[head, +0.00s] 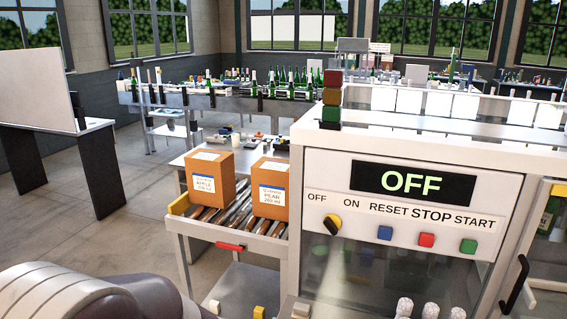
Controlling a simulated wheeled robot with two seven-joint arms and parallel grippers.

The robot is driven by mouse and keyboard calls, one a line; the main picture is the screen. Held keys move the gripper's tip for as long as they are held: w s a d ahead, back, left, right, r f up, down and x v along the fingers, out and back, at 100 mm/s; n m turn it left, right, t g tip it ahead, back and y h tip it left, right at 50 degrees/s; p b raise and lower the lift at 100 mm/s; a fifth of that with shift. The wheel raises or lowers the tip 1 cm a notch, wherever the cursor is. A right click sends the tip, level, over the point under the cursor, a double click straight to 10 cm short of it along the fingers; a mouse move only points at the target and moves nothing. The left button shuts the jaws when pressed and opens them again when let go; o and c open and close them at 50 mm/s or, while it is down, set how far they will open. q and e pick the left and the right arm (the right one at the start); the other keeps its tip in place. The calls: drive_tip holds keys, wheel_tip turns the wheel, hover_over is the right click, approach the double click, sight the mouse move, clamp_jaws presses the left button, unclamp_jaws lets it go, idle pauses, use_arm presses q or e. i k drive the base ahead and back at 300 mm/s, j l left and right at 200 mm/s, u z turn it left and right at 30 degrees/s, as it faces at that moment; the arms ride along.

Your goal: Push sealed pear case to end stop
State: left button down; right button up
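The pear case (270,190) is a closed orange-brown box with a white and blue label reading PEAR. It stands upright on a roller conveyor (224,233) beside the grey machine. A similar apple case (211,181) stands to its left, with a narrow gap between their near faces. A yellow block (179,203) sits at the conveyor's left end; I cannot tell whether it is the end stop. A red piece (230,246) is on the front rail. A white and purple link of my arm fills the bottom left corner. Neither of my grippers is in view.
Behind is a bottle line (230,101). A dark-legged table (68,128) stands left; the floor between is clear.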

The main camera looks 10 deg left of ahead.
sight(269, 176)
drive_tip(key=i+j+z, duration=0.15)
drive_tip(key=z, duration=0.3)
drive_tip(key=j+z, duration=0.3)
drive_tip(key=z, duration=0.15)
drive_tip(key=i+j+z, duration=0.1)
drive_tip(key=j+z, duration=0.2)
drive_tip(key=z, duration=0.15)
drive_tip(key=j+z, duration=0.3)
drive_tip(key=z, duration=0.15)
